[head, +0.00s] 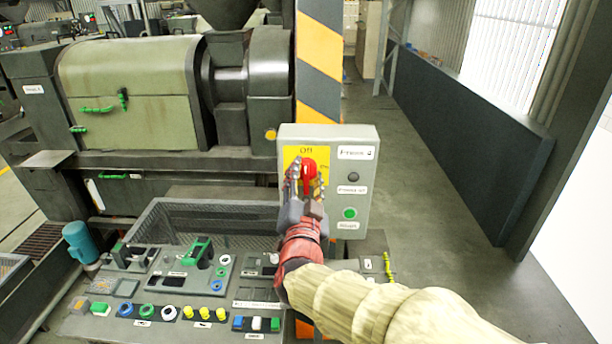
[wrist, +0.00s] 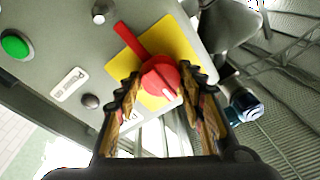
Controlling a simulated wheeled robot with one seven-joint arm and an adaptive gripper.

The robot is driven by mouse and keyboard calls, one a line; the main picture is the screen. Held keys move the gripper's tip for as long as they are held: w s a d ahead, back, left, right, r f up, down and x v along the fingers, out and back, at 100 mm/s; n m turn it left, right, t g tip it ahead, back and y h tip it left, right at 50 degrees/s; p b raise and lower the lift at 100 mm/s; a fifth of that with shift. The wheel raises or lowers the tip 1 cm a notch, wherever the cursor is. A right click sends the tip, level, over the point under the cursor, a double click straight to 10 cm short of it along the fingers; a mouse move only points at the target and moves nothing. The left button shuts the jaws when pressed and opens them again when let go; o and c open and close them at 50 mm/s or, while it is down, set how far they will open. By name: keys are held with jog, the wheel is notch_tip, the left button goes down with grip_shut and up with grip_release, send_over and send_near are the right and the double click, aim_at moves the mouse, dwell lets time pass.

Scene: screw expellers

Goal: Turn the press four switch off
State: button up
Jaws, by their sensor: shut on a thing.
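The press four switch is a red rotary knob (head: 309,167) on a yellow plate (head: 291,153), on the front of a grey control box (head: 366,206). A label reading "Press 4" (head: 356,153) is at the box's upper right. My gripper (head: 306,177) is in front of the knob, with a finger on each side of it. In the wrist view the fingers are closed on the round red knob (wrist: 160,76). Its red handle (wrist: 131,40) sticks out beyond the fingertips toward the upper left. In the head view my fingers hide part of the knob.
A dark lamp (head: 353,177) and a green button (head: 349,213) are right of the knob. The box is on a striped post (head: 320,60). A control panel (head: 170,300) with several buttons lies below left, before a green press (head: 130,90). The floor at right is clear.

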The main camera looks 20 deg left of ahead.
jog(key=shift+f, duration=0.1)
dwell(0.3)
jog(key=o, duration=1.2)
jog(key=v, duration=1.2)
jog(key=shift+a, duration=0.1)
